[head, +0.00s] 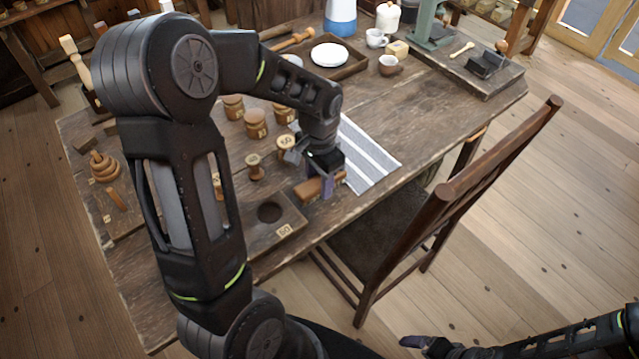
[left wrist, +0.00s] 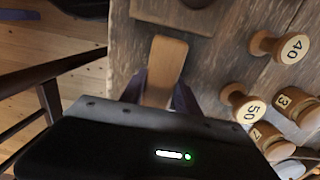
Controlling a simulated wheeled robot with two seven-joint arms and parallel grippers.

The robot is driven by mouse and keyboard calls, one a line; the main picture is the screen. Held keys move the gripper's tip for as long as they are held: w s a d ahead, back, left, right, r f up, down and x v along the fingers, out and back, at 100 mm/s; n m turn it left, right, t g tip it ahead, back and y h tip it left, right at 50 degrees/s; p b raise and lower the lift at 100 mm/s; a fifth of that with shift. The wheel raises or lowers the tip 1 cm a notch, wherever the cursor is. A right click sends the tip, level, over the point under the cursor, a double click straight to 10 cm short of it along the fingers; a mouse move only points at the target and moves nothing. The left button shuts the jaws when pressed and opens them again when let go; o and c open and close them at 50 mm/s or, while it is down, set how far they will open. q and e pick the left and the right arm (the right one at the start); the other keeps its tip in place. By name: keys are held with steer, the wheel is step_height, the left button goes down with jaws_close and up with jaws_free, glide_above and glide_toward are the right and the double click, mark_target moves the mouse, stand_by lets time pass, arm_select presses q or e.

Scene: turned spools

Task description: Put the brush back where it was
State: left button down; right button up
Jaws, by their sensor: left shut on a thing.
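The brush (head: 311,188), with a plain wooden back, is at the front of the table between the board with a round hole (head: 250,235) and the striped cloth (head: 372,160). My left gripper (head: 327,187) is shut on the brush, coming down from above. In the left wrist view the wooden back of the brush (left wrist: 166,62) sticks out between the two dark fingers (left wrist: 160,92). Its bristles are hidden, and I cannot tell whether it touches the table. My right gripper (head: 418,342) is low at the bottom, over the floor, away from the table; its opening is unclear.
Numbered wooden spools stand close by, among them one marked 50 (left wrist: 243,105) and one marked 40 (left wrist: 280,46). A tray with a white plate (head: 329,54) and cups are farther back. A wooden chair (head: 440,200) stands at the table's front edge.

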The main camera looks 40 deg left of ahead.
mark_target(319, 180)
arm_select(q)
steer(key=shift+f, duration=0.7)
steer(key=shift+f, duration=0.25)
steer(key=c, duration=0.9)
jaws_free()
steer(key=shift+r, duration=0.1)
step_height(319, 180, up, 12)
steer(key=shift+r, duration=0.2)
